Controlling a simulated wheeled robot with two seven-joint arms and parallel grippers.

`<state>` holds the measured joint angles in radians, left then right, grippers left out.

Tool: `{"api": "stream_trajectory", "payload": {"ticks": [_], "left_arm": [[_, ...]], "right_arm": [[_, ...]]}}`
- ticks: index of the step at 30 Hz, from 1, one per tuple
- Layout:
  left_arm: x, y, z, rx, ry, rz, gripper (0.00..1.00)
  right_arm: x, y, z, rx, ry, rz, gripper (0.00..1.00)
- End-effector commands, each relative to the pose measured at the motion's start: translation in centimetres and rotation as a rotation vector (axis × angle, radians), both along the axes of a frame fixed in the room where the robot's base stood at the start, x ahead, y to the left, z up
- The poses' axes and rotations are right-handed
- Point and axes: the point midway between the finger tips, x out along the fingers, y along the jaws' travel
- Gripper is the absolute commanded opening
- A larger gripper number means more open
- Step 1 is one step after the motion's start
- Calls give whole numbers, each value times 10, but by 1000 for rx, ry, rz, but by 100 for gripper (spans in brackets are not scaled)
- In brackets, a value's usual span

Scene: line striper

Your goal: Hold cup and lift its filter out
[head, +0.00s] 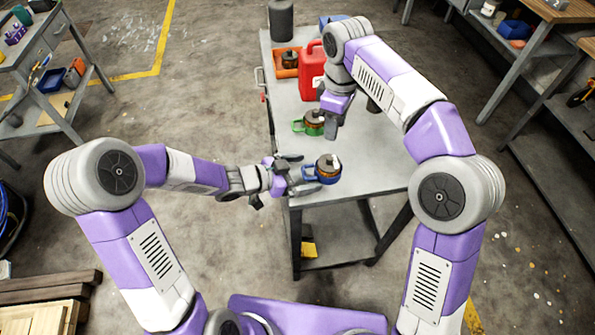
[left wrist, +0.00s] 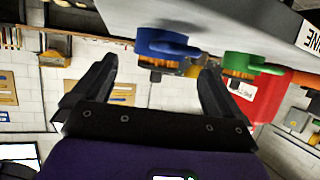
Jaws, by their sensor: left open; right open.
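A blue cup (head: 327,171) with an amber inside and a pale piece at its top stands near the table's front left edge. A green cup (head: 311,124) of the same kind stands farther back. Whether the pale piece is the filter I cannot tell. My left gripper (head: 296,171) is open beside the blue cup, on its handle side. In the left wrist view, the blue cup (left wrist: 165,43) shows upside down beyond the open fingers, with the green cup (left wrist: 246,63) to its right. My right gripper (head: 331,118) is open at the right of the green cup.
The grey table (head: 370,172) is bare at its front right. A red jug (head: 310,75) stands behind the green cup. An orange tray (head: 278,71) with another amber cup and a dark grey cylinder (head: 281,20) stand at the back left.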

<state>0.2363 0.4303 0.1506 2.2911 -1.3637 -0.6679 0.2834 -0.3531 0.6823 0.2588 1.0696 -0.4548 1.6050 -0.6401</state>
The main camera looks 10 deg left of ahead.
Motion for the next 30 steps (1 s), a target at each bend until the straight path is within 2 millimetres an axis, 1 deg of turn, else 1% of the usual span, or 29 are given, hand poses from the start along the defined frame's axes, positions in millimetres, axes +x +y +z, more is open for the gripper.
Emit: {"api": "stream_trajectory", "payload": {"ticks": [1, 6, 12, 16, 23, 26, 30], "left_arm": [[3, -7, -4, -1, 2, -5, 100], [17, -28, -14, 1, 1, -3, 100], [28, -44, -22, 2, 1, 0, 100], [31, -48, -24, 3, 0, 1, 100], [32, -48, -24, 3, -1, 2, 100], [32, -48, -24, 3, -1, 2, 86], [32, -48, -24, 4, 0, 2, 65]], "right_arm": [[0, 0, 0, 0, 0, 0, 43], [0, 0, 0, 0, 0, 0, 43], [0, 0, 0, 0, 0, 0, 43], [0, 0, 0, 0, 0, 0, 43], [0, 0, 0, 0, 0, 0, 43], [0, 0, 0, 0, 0, 0, 43], [0, 0, 0, 0, 0, 0, 43]]}}
